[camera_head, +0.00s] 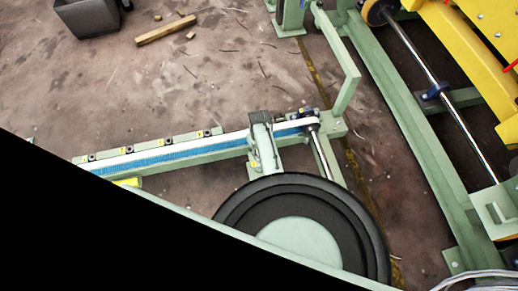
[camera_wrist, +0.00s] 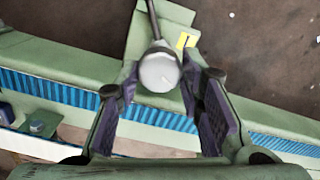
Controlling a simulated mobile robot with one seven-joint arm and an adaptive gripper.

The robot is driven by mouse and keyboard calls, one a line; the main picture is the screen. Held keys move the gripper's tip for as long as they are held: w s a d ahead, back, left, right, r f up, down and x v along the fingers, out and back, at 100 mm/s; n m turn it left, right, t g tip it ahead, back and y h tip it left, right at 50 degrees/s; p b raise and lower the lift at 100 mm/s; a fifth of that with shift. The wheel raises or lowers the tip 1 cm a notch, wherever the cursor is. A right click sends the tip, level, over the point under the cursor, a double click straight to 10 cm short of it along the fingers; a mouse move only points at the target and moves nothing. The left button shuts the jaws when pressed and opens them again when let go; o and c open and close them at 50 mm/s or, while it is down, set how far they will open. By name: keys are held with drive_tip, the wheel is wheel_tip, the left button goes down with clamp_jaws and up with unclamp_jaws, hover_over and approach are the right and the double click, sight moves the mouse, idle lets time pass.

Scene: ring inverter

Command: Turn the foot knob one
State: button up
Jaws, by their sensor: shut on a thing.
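The foot knob (camera_wrist: 158,72) is a pale grey round cap on a thin dark rod, in the upper middle of the wrist view. My gripper (camera_wrist: 160,78) has its two fingers, with dark purple pads, on either side of the knob, which it grips at the fingertips. The fingers stay spread apart lower down, with the rail showing between them. A green bracket with a yellow label (camera_wrist: 186,40) lies just behind the knob. I cannot make out my gripper or this knob surely in the head view.
A green rail with a blue strip (camera_head: 190,153) runs across the head view, with several small labelled brackets along it. A green frame with a shiny shaft (camera_head: 428,75) and yellow parts stands at right. Brown floor is open at upper left, with a wooden block (camera_head: 165,29).

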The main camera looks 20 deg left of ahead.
drive_tip(key=m, duration=0.4)
drive_tip(key=shift+s+m+p, duration=0.1)
drive_tip(key=shift+m+p, duration=0.2)
drive_tip(key=shift+d+m, duration=0.1)
drive_tip(key=shift+m, duration=1.9)
drive_tip(key=o, duration=1.2)
drive_tip(key=shift+c, duration=0.2)
drive_tip(key=shift+r, duration=0.15)
wheel_tip(320, 180, up, 12)
